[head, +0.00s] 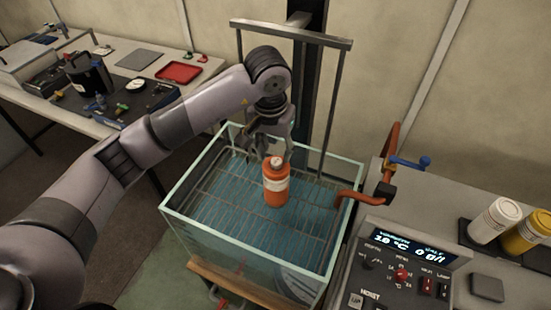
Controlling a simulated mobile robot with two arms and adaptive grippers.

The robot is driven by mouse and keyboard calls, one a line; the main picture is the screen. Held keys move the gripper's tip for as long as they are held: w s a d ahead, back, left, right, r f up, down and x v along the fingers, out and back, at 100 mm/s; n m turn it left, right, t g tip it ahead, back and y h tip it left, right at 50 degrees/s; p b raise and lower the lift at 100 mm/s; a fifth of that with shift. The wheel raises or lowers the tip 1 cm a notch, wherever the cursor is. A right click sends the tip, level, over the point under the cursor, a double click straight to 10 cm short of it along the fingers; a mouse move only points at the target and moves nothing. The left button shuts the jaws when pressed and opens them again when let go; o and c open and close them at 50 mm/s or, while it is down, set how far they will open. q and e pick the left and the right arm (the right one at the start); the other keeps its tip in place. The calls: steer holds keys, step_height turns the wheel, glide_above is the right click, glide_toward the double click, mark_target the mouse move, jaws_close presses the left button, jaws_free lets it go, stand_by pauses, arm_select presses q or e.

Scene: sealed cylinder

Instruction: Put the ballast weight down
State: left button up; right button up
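An orange cylinder (276,188) with a pale band and a light top stands upright at the wire rack (225,190) of a glass-walled tank. My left gripper (276,155) is right above it, fingers pointing down. Its fingertips are close to the cylinder's top. I cannot tell whether they touch it or hold a small thing there. No separate thing is clearly recognisable as the ballast weight. My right gripper is not in view.
A metal frame (340,95) rises behind the tank (180,215). An orange-red bent handle (360,197) is at its right rim. A control panel (400,265) and white (494,220) and yellow (528,232) cylinders stand at right. A bench with a red tray (178,73) is at back left.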

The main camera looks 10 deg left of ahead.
arm_select(q)
step_height(320, 180, up, 9)
steer(key=s+b, duration=0.1)
steer(key=b, duration=0.1)
steer(key=shift+b, duration=0.3)
steer(key=shift+a+f, duration=0.1)
